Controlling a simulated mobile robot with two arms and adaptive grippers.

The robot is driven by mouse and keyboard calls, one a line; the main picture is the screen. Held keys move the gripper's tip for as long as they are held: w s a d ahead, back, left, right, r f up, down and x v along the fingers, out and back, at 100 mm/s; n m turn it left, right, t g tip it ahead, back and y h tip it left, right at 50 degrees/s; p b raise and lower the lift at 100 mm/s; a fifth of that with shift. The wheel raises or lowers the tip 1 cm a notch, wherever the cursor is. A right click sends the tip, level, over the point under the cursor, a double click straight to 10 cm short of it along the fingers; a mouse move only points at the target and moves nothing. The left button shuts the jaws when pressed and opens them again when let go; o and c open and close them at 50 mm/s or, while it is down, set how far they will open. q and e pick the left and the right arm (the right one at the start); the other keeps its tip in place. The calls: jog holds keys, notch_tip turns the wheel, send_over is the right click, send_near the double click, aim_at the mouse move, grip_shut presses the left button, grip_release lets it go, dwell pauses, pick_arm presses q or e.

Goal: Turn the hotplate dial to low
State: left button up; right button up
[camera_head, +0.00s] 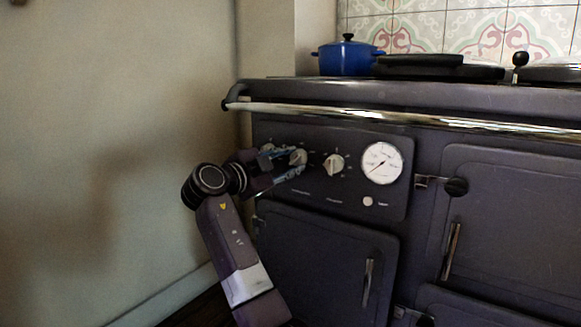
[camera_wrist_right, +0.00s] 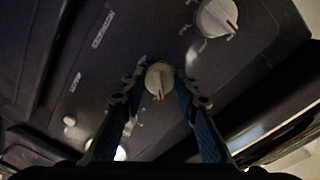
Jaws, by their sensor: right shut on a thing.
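The oven's dark control panel (camera_head: 318,184) carries a row of pale dials. My right gripper (camera_head: 301,164) reaches in from the left, with its two blue-lined fingers around one dial (camera_head: 298,157). The wrist view shows this dial (camera_wrist_right: 158,80) between the fingertips, with its red mark pointing to the bottom of that picture. Another dial (camera_head: 333,165) is just right of the gripper in the head view, clear of the fingers. The wrist view also shows a free dial (camera_wrist_right: 217,17) at upper right. The panel lettering is too small to read. My left gripper is not in view.
A round white gauge (camera_head: 381,163) and a small white button (camera_head: 368,201) are right of the dials. A metal rail (camera_head: 400,117) runs above the panel. A blue pot (camera_head: 347,57) stands on top. The wall (camera_head: 110,150) is close on the left.

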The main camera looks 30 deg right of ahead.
jog(key=shift+m+b, duration=0.4)
jog(key=shift+m, duration=1.1)
jog(key=o, duration=1.1)
jog(key=shift+o, duration=0.2)
jog(key=v, duration=1.2)
jog(key=shift+s+r, duration=0.1)
